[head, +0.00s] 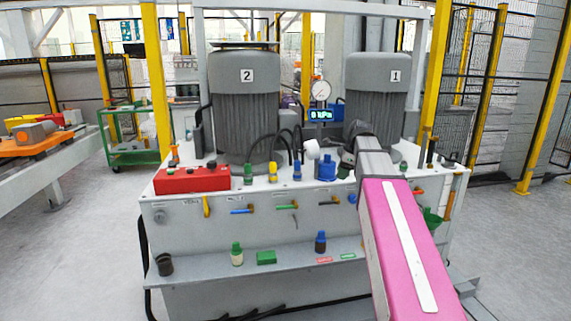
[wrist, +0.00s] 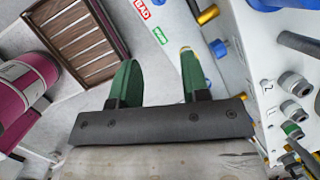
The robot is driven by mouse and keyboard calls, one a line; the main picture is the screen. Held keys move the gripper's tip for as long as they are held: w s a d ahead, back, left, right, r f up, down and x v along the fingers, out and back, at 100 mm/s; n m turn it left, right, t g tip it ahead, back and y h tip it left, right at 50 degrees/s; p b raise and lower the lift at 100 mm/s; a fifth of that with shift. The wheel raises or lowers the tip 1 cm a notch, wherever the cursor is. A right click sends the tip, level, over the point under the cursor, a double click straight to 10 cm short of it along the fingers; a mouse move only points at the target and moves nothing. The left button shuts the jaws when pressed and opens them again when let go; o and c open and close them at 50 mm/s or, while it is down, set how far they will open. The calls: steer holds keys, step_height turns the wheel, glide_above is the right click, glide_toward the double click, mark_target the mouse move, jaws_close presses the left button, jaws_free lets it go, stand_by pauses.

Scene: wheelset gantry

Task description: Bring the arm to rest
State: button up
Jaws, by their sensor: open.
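My gripper (wrist: 157,75) shows in the wrist view with its two green fingers spread apart and nothing between them. Beyond the fingers lie the pale shelf surface, a red BAD label (wrist: 142,8) and a green label (wrist: 159,35). In the head view my pink and grey arm reaches from the bottom right up to the bench top (head: 215,201). The gripper itself cannot be made out clearly there; the arm's far end is near the base of the motor marked 1 (head: 375,85).
A motor marked 2 (head: 245,105), a red box (head: 192,180), a gauge (head: 321,91) and several coloured fittings crowd the bench. Small bottles stand on the lower shelf (head: 205,262). A green cart (head: 133,157) and yellow-framed fencing stand behind. Floor at left (head: 100,240) is clear.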

steer(key=s+a+f+n+h, duration=0.1)
steer(key=s+f+n, duration=0.5)
steer(key=f, duration=0.5)
steer(key=s+a+f+n+g+h, duration=0.1)
steer(key=s+f+n, duration=0.6)
steer(key=f, duration=0.4)
steer(key=s+f+n+g+h, duration=0.1)
steer(key=s+f+n, duration=0.6)
steer(key=f, duration=0.5)
steer(key=shift+s+a, duration=0.4)
steer(key=shift+s, duration=0.1)
